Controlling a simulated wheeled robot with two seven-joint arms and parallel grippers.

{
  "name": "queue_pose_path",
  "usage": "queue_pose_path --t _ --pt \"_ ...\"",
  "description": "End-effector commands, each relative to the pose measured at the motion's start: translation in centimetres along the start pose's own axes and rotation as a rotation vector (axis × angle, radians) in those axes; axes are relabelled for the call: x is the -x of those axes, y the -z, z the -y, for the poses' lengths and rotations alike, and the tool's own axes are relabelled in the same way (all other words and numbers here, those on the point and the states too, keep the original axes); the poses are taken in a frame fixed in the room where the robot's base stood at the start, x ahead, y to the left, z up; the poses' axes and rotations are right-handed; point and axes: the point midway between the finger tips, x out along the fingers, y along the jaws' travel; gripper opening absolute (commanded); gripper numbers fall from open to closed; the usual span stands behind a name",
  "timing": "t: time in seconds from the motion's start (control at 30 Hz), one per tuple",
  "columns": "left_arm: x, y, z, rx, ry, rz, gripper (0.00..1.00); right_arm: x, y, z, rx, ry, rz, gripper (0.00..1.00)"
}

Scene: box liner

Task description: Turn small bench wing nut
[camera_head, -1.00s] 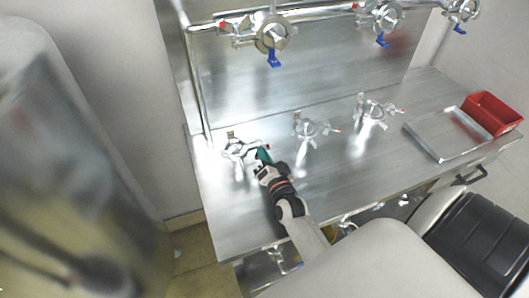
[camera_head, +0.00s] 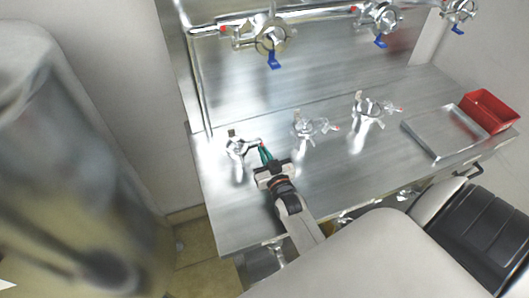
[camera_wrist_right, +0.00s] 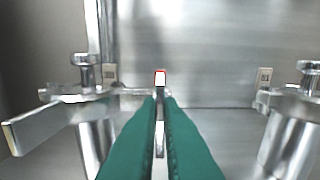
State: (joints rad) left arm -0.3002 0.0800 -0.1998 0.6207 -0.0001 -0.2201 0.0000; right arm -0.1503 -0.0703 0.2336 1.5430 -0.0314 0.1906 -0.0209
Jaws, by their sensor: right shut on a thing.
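The small bench wing nut clamp at the left end of the bench (camera_head: 237,147) is a shiny metal fitting with a thin red-tipped arm. In the right wrist view the clamp's post and ring (camera_wrist_right: 88,85) stand left of the fingers, and the red-tipped arm (camera_wrist_right: 160,77) reaches to the fingertips. My right gripper (camera_head: 265,153) has green fingers shut on this red-tipped arm, just right of the clamp body; it also shows in the right wrist view (camera_wrist_right: 161,102). The fingers hide part of the arm. My left gripper is not in view.
Two similar clamps stand farther right on the bench (camera_head: 312,126) (camera_head: 372,108). A metal tray (camera_head: 437,150) and a red bin (camera_head: 490,110) sit at the bench's right end. Large clamps with blue levers (camera_head: 273,40) hang on the rail above. The bench front is mostly clear.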

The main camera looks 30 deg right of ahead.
Motion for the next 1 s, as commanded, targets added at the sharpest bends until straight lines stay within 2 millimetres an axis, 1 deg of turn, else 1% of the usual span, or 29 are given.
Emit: queue_pose_path --t 0.3,0.73,0.77,0.8,0.87,0.9,1.0 --pt "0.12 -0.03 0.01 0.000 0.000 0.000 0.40 0.06 0.16 -0.02 0.080 0.000 -0.004 0.00" --pt "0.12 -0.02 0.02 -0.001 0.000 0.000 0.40 0.07 0.18 -0.02 0.087 0.000 -0.004 0.00" --pt "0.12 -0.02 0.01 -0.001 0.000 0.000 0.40 0.07 0.18 -0.01 0.087 0.000 -0.004 0.09" --pt "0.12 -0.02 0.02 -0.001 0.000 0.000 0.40 0.06 0.17 -0.02 0.086 0.000 -0.004 0.16" --pt "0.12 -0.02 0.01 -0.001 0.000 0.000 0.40 0.05 0.15 -0.01 0.086 0.000 -0.003 0.26" --pt "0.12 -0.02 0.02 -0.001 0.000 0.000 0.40 0.05 0.13 -0.01 0.086 0.000 -0.003 0.28" --pt "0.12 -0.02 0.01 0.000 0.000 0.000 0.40 0.04 0.09 -0.01 0.086 0.000 -0.002 0.28"
